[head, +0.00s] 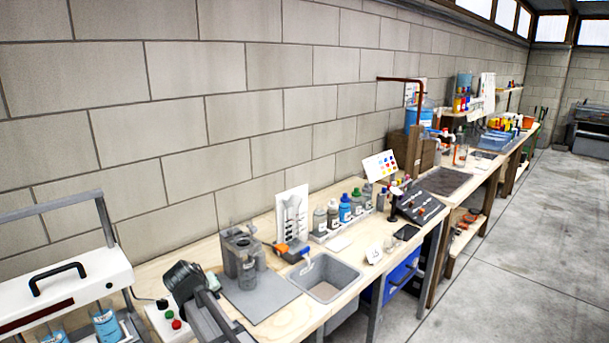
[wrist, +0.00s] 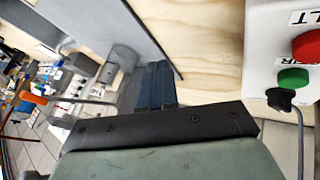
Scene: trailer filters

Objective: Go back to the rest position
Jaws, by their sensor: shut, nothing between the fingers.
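My gripper (wrist: 157,84) shows in the wrist view as two dark fingers side by side, shut and with nothing between them. They are above the pale wooden bench (wrist: 215,55), beside the edge of a grey mat. In the head view my dark arm parts stand at the lower left, over the front of the bench; the fingertips cannot be made out there. A control box with a red button (wrist: 307,45) and a green button (wrist: 293,77) lies to the right of the fingers in the wrist view, apart from them.
A grey filter housing (head: 241,252) stands on the grey mat (head: 262,302), right of my arm. A sink (head: 328,280) and several bottles are farther along. A white-topped machine with a black handle (head: 58,278) stands at left. A cable hangs beside the control box (head: 168,323).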

